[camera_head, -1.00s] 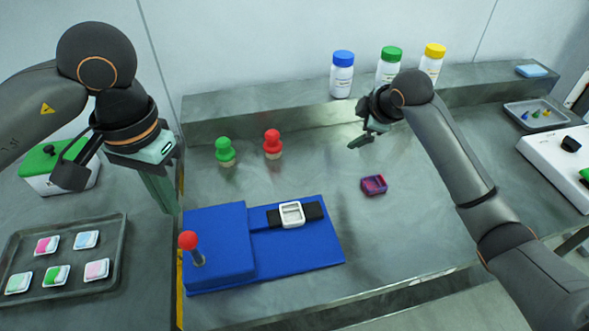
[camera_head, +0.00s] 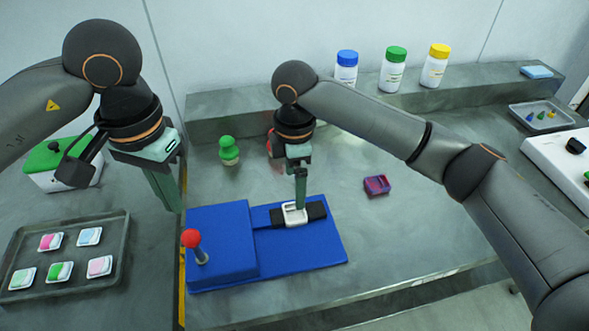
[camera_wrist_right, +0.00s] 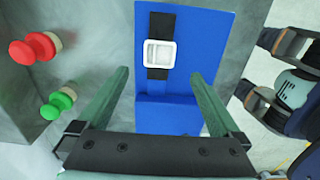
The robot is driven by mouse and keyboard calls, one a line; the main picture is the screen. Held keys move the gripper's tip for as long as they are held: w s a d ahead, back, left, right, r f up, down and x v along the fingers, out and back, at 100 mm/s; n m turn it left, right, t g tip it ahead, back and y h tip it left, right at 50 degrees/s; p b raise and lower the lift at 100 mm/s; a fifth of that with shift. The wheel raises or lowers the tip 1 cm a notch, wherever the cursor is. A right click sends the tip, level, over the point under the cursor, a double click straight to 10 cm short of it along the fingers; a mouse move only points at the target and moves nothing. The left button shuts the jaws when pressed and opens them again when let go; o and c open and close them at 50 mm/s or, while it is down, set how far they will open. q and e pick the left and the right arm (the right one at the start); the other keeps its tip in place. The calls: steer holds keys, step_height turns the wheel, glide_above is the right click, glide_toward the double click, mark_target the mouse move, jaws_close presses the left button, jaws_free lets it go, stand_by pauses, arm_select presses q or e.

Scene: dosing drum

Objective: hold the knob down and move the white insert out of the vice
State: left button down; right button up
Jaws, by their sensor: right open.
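The white insert (camera_head: 295,214), a square frame, sits between the black jaws (camera_head: 314,211) of the blue vice (camera_head: 300,252). It also shows in the right wrist view (camera_wrist_right: 159,54). The red knob (camera_head: 191,238) stands up on its stem at the left of the blue block, with nothing touching it. My right gripper (camera_head: 300,205) points down above the insert in the head view. The right wrist view shows its fingers (camera_wrist_right: 160,95) open and empty, with the insert beyond the tips. My left gripper (camera_head: 165,195) hangs left of the vice, over the table edge; its finger opening is not clear.
A tray (camera_head: 122,262) with several coloured inserts lies at the left. A green stamp (camera_head: 229,151) stands behind the vice; a red one (camera_wrist_right: 32,47) shows in the wrist view. A purple-red part (camera_head: 376,185) lies to the right. Bottles (camera_head: 394,70) stand on the back ledge.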

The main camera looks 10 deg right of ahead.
mark_target(294, 214)
step_height(294, 214, down, 9)
steer(key=shift+f, duration=0.2)
stand_by(0.3)
steer(key=c, duration=1.3)
stand_by(1.1)
